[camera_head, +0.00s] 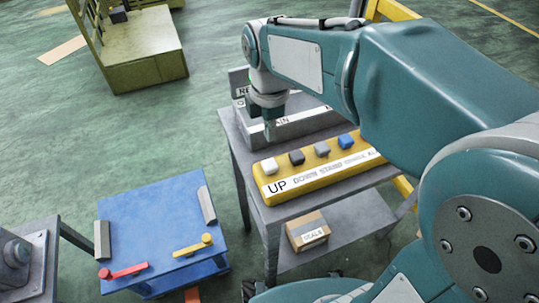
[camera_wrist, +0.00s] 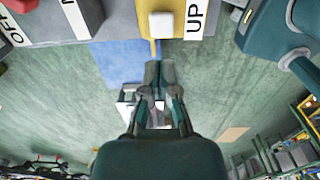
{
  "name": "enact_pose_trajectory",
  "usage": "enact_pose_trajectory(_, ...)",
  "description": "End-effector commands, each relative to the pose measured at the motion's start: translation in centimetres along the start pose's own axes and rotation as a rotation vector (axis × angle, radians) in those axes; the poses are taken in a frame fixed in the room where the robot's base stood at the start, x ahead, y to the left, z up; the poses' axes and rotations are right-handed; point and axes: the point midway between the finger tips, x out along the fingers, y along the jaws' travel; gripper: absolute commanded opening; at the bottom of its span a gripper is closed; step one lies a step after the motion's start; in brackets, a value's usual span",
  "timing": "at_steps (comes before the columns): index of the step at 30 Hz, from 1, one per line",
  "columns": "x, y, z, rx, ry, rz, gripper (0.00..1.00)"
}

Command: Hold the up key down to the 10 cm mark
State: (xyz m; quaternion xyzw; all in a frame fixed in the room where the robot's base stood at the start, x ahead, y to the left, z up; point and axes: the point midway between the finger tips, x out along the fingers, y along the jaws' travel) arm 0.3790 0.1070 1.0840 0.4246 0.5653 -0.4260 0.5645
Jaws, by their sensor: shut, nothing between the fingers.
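The up key (camera_head: 269,167) is a white square button at the left end of a yellow control box (camera_head: 325,170), beside the printed word UP. In the wrist view the white key (camera_wrist: 161,22) is near the top centre, with the UP label (camera_wrist: 196,15) to its right. My gripper (camera_head: 271,130) points down above and behind the key in the head view, apart from it. In the wrist view its fingers (camera_wrist: 160,68) are together and empty, below the key in the picture. A blue lift table (camera_head: 155,215) stands left of the bench. I cannot make out a 10 cm mark.
Black, grey and blue keys (camera_head: 322,149) sit right of the up key. A grey labelled box (camera_head: 300,122) stands behind the yellow one on the grey bench (camera_head: 239,165). A cardboard box (camera_head: 308,230) lies on the shelf below.

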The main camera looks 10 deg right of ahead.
Motion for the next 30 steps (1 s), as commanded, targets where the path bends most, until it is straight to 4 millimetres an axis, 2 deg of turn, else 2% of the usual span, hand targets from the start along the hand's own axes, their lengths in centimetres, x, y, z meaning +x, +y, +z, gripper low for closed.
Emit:
enact_pose_trajectory(6, 4.2, 0.0, 0.0, 0.000, 0.000, -0.004, 0.00)
enact_pose_trajectory(13, 7.6, 0.0, 0.0, 0.000, 0.000, -0.001, 0.00)
enact_pose_trajectory(18, 8.6, 0.0, 0.0, 0.000, 0.000, 0.000, 0.00)
enact_pose_trajectory(27, 8.7, 0.0, 0.0, 0.000, 0.000, 0.001, 0.00)
enact_pose_trajectory(30, 9.3, 0.0, 0.0, 0.000, 0.000, -0.001, 0.00)
